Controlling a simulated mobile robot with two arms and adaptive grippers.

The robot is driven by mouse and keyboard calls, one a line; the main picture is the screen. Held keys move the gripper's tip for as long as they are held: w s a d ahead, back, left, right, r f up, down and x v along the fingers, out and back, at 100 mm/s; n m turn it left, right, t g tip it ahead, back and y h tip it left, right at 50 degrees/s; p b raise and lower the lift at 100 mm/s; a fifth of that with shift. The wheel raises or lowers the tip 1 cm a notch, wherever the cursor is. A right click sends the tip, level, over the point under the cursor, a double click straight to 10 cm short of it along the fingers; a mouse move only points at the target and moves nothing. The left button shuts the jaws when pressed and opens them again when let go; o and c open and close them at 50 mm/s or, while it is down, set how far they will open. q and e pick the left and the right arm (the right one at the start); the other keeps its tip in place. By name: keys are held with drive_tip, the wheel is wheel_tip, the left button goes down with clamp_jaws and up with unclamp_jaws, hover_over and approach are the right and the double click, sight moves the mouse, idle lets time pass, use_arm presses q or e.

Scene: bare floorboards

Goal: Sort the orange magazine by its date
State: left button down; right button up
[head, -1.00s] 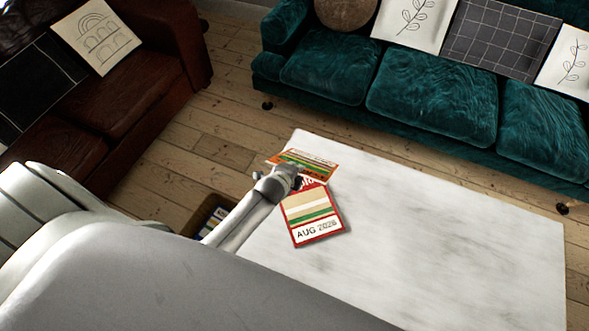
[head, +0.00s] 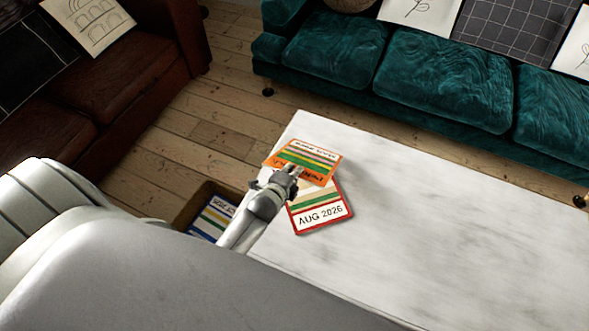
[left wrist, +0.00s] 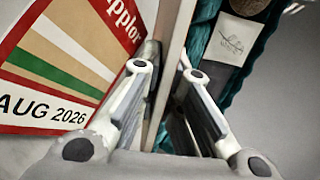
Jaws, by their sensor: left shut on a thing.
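The orange magazine (head: 318,163), with colored stripes, is over the far left part of the white marble table in the head view. Its lettering is too small to read. My left gripper (head: 291,172) is shut on its near left edge. In the left wrist view, the magazine (left wrist: 172,45) shows edge-on as a thin strip between the fingers of my left gripper (left wrist: 168,70). A red magazine (head: 322,214) marked AUG 2026 lies on the table just below it, partly covered. The red magazine also fills the left of the wrist view (left wrist: 60,60). My right gripper is not seen.
A brown open box (head: 187,214) stands beside the table's left end, with a blue-striped magazine (head: 212,218) in it, partly hidden by my arm. The marble table (head: 450,240) is clear to the right. A teal sofa (head: 440,80) and brown leather sofa (head: 130,95) stand behind.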

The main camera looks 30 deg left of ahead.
use_arm(q)
drive_tip(key=shift+s+f+t+b, duration=0.4)
drive_tip(key=shift+f+b, duration=0.3)
drive_tip(key=shift+b, duration=0.45)
drive_tip(key=shift+s+f+t+b, duration=0.4)
drive_tip(key=shift+f+b, duration=0.25)
drive_tip(key=shift+b, duration=0.5)
drive_tip(key=c, duration=1.6)
unclamp_jaws()
drive_tip(key=shift+o, duration=0.4)
drive_tip(key=shift+f, duration=0.1)
